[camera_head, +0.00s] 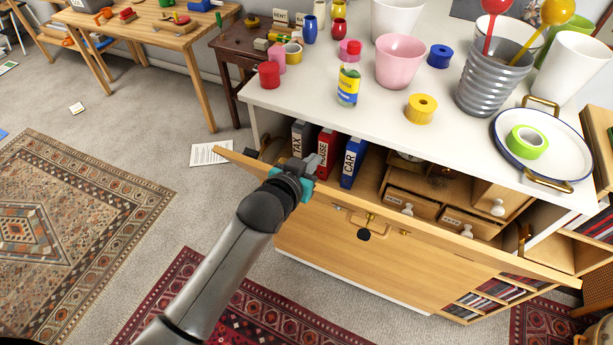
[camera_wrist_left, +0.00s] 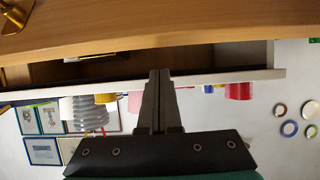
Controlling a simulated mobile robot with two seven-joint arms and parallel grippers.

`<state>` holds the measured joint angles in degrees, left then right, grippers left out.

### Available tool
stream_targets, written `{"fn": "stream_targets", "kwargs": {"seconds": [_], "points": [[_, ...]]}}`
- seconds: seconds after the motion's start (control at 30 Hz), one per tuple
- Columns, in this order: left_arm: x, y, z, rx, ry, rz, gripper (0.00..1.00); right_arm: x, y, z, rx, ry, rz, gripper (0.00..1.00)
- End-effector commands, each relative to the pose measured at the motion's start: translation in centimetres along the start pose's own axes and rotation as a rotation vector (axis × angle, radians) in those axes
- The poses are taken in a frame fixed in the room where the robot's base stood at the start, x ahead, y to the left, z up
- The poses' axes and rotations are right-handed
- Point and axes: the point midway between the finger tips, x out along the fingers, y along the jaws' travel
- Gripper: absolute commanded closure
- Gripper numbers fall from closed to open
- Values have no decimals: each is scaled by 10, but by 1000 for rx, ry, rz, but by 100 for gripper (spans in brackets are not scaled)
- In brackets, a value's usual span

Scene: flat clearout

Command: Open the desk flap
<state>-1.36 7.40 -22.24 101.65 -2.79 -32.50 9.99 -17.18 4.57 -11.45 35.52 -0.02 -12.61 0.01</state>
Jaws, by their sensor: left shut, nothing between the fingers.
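The desk flap (camera_head: 345,202) is a wide light-wood panel on the front of the white-topped desk (camera_head: 300,100). It is tilted partly open, its top edge away from the desk, with a gap into the compartment behind. A brass fitting with a dark tag (camera_head: 365,227) hangs on its outer face. My left gripper (camera_head: 314,163) is shut and empty at the flap's top edge, left of its middle, fingertips over the gap. I cannot tell whether it touches the flap. The left wrist view shows the shut fingers (camera_wrist_left: 160,75) and the flap (camera_wrist_left: 130,28) upside down. My right gripper is not in view.
Behind the flap stand binders (camera_head: 326,152) and small drawers (camera_head: 410,204). The desktop holds a pink pot (camera_head: 399,62), yellow roll (camera_head: 421,109), bottle (camera_head: 348,86) and tray (camera_head: 545,175). A patterned rug (camera_head: 60,225) and open floor lie left.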

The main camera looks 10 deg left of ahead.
Motion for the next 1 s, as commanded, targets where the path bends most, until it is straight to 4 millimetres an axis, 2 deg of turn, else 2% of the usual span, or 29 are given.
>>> {"fn": "stream_targets", "kwargs": {"seconds": [0.07, 0.2, 0.4, 1.0], "points": [[12, 0, -1, 0, 1, 1, 100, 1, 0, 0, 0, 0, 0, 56], [-5, 0, 17, 1, -3, 1, 100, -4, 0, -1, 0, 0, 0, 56], [-15, 0, 29, -1, -1, 0, 100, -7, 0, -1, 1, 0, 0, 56], [-12, -1, 33, 0, 10, 0, 100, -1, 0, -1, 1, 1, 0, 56]]}}
